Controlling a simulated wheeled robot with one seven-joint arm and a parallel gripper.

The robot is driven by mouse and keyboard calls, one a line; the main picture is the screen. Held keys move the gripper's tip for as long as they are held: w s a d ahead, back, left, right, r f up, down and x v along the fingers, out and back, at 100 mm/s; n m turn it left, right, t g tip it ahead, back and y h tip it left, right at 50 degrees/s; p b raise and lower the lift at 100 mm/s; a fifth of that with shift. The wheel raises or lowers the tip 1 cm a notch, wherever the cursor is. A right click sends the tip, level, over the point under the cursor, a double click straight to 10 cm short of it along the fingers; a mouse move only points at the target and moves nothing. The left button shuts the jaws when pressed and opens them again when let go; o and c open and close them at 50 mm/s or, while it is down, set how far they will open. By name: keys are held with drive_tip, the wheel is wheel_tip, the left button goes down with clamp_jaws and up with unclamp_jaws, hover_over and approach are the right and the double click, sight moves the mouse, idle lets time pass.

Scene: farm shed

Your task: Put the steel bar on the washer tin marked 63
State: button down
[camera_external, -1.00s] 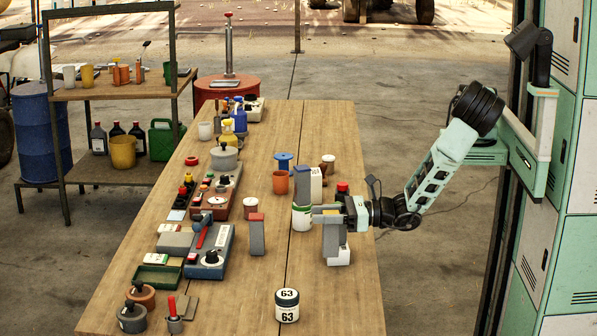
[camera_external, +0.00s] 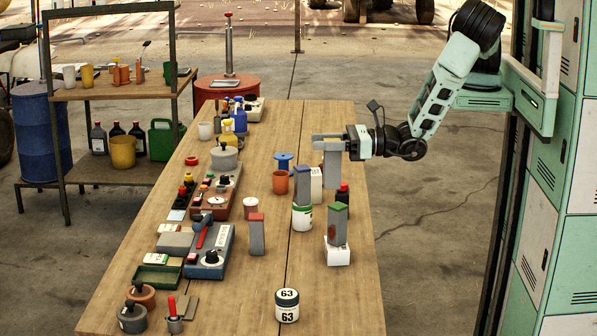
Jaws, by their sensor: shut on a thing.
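My gripper (camera_external: 328,139) is shut on a plain grey steel bar (camera_external: 332,168). The bar hangs upright below the fingers, above the right side of the bench. The washer tin marked 63 (camera_external: 287,306) is a white tin with a dark band. It stands at the near end of the bench, well below and slightly left of my gripper in the picture. "63" shows on its lid and its side, and nothing stands on it.
A green-topped grey bar (camera_external: 338,227) stands on a white box (camera_external: 338,253). A blue-topped bar (camera_external: 302,187) stands on a white-and-green tin (camera_external: 302,218). A red-topped bar (camera_external: 257,235) stands mid-bench. Tools and trays crowd the left side. Bench around the 63 tin is clear.

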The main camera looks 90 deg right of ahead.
drive_tip(key=w+a+f+m+h+b, duration=0.1)
drive_tip(key=w+a+f+b, duration=0.4)
drive_tip(key=a+b, duration=0.25)
drive_tip(key=w+a+f+h+b, duration=0.1)
drive_tip(key=w+a+f+b, duration=0.4)
drive_tip(key=a+b, duration=0.25)
wheel_tip(320, 180, down, 10)
drive_tip(key=p, duration=0.4)
drive_tip(key=shift+a, duration=0.4)
drive_tip(key=shift+f, duration=0.2)
drive_tip(key=c, duration=1.3)
unclamp_jaws()
drive_tip(key=shift+f, duration=0.1)
drive_tip(key=o, duration=0.4)
